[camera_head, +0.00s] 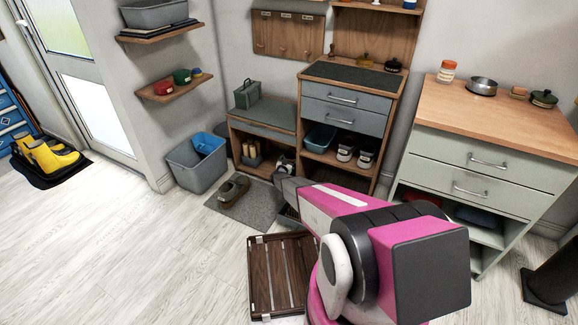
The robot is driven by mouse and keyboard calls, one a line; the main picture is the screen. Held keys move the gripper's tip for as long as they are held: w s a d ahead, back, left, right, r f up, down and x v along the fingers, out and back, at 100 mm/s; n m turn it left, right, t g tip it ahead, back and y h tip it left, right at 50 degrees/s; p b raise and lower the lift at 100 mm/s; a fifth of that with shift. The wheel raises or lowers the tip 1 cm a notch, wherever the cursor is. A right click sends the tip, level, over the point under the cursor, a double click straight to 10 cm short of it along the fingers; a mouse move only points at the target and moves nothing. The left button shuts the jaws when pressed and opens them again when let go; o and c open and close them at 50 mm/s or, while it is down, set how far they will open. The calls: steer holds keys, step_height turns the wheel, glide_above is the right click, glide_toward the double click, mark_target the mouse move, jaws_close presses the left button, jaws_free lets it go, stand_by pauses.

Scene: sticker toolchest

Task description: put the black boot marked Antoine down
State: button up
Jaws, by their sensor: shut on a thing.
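My pink and grey arm reaches from the bottom right toward the low bench. Its end, with my gripper (284,168), shows small in front of the bench's right side. My gripper is shut on a small dark thing, taken to be the black boot; its shape is mostly hidden and no name mark can be read. A pair of dark olive shoes (233,187) stands on the grey mat (252,209), left of my gripper.
The bench (264,130) has open cubbies with tan boots (250,153). A grey bin (196,168) stands left of it. A slatted wooden rack (262,282) lies on the floor beside my arm. A drawer cabinet (470,150) stands right.

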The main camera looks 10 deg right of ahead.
step_height(320, 180, down, 3)
steer(key=o, duration=1.5)
